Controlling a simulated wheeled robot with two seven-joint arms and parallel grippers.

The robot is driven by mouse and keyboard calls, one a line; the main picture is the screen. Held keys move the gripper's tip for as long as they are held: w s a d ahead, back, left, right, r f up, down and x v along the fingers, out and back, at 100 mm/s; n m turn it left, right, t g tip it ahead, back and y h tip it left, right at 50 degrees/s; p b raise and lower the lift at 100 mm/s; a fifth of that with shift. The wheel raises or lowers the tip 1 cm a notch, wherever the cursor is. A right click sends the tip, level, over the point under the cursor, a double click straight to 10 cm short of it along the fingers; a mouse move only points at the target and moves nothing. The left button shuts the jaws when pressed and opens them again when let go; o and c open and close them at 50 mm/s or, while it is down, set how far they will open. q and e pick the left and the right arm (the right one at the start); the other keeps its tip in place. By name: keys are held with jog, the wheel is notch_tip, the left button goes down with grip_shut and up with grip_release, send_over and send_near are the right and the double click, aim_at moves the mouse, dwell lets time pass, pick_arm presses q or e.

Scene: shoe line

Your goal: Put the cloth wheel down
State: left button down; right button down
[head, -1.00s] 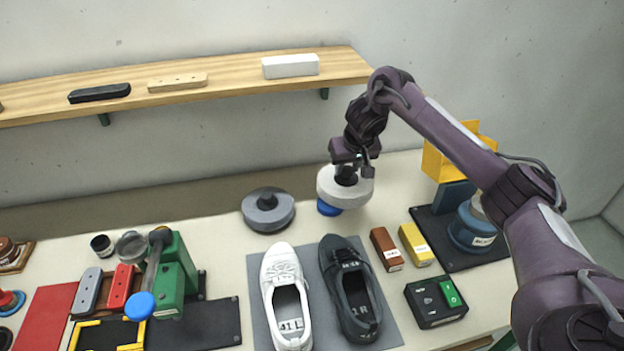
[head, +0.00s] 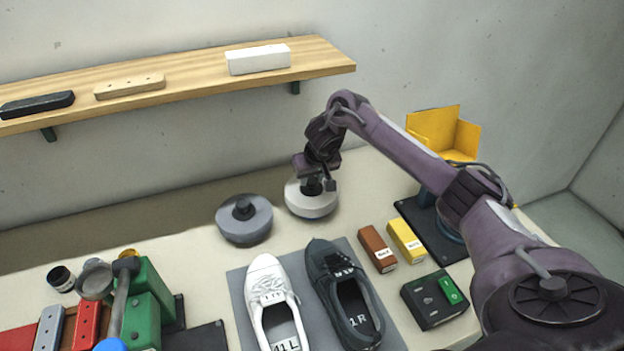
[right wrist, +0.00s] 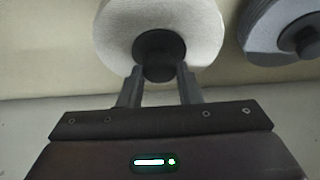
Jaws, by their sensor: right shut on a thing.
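The cloth wheel (head: 311,205) is a thick off-white disc with a dark hub, behind the shoes in the head view. My right gripper (head: 313,184) is above it, shut on the hub. In the right wrist view, the two fingers of the gripper (right wrist: 160,88) flank the black hub of the cloth wheel (right wrist: 203,30). The wheel looks level and at or very near the table top (head: 200,262); its underside is hidden, so I cannot tell if it touches. My left gripper is not in view.
A grey wheel (head: 245,228) lies close to the left of the cloth wheel. A white shoe (head: 265,285) and dark shoe (head: 325,270) stand in front on a grey mat (head: 243,300). A brown block (head: 377,247), a yellow block (head: 407,240) and a switch box (head: 425,303) are at right.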

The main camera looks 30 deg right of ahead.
jog(key=shift+f, duration=0.8)
jog(key=c, duration=1)
grip_release()
jog(key=shift+c, duration=0.2)
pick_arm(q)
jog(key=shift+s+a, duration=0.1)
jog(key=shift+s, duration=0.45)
